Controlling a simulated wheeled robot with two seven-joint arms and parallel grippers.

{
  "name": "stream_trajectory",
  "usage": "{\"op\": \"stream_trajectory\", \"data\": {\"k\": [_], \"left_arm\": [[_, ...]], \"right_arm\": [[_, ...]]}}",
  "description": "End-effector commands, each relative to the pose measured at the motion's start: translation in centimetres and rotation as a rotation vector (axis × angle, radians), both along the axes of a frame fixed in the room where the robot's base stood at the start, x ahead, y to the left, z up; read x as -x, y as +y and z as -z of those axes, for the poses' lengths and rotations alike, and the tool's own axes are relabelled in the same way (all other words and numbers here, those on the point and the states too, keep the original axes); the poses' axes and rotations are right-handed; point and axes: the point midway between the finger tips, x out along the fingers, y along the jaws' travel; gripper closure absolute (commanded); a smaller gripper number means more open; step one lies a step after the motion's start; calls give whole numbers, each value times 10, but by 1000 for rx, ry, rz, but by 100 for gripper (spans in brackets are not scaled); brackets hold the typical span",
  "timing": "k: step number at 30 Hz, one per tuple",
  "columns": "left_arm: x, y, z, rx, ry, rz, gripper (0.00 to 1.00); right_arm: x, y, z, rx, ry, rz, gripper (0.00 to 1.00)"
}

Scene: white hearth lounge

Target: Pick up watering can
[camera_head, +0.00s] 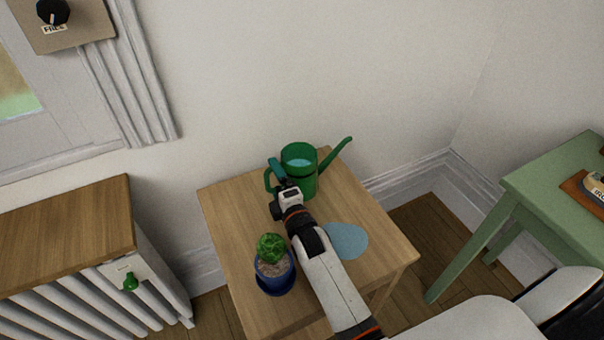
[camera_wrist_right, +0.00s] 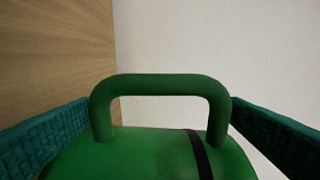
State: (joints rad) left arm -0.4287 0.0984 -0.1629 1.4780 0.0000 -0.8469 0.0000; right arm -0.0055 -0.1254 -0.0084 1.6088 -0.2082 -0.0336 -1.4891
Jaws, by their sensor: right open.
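The green watering can (camera_head: 303,181) stands upright at the back of the small wooden table (camera_head: 227,210), its spout pointing right and its handle on the left side. My right gripper (camera_head: 277,170) is at the handle side of the can. The can's body fills the bottom of that view. My left gripper is not in view.
A radiator (camera_head: 70,290) is at left, a green table (camera_head: 550,180) at right, the wall behind.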

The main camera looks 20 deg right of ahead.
Motion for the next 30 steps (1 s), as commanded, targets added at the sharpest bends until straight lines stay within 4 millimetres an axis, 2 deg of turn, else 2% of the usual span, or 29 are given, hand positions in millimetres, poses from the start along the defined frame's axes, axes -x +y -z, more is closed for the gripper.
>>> {"op": "stream_trajectory", "data": {"k": [3, 6, 14, 25, 26, 30], "left_arm": [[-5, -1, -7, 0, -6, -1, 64], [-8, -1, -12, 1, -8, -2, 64], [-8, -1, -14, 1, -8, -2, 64], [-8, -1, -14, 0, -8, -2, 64], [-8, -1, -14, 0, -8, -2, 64], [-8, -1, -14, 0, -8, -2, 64]], "right_arm": [[-20, 0, 1, -1, -1, 0, 4], [-28, 0, 0, -1, -1, 0, 4], [-31, 0, 0, -1, 0, 0, 4], [-31, 0, 0, -1, 1, 0, 63], [-31, 0, -3, 2, -6, 0, 66], [-31, 0, -3, 2, -6, 0, 66]]}}
